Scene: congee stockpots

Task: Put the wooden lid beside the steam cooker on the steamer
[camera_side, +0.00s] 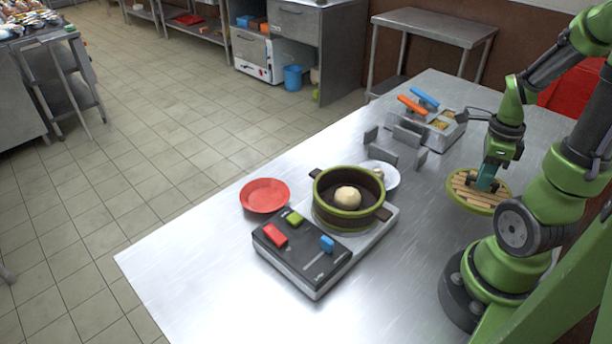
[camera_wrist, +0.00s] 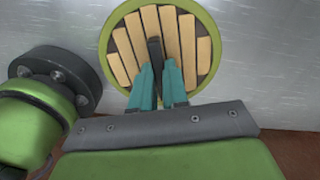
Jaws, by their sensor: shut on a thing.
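The wooden lid (camera_side: 465,200) is round, with pale slats and a green rim. It is at the right of the side view, close to my arm's base. My gripper (camera_side: 485,184) is over its middle, with teal fingers shut on the lid's dark handle. The lid also fills the top of the wrist view (camera_wrist: 125,50), with my gripper's fingers (camera_wrist: 158,75) around the handle. I cannot tell whether the lid touches the table. The steamer (camera_side: 320,205) is a dark pot with a green rim and side handles on the cooker (camera_side: 320,272), open, with a pale bun (camera_side: 347,198) inside.
A red plate (camera_side: 265,195) lies left of the steamer, and a white plate (camera_side: 390,173) is behind it. Grey upright plates (camera_side: 409,135) and a metal container with orange and blue handles (camera_side: 440,130) stand farther back. The steel table (camera_side: 190,260) is clear at the front left.

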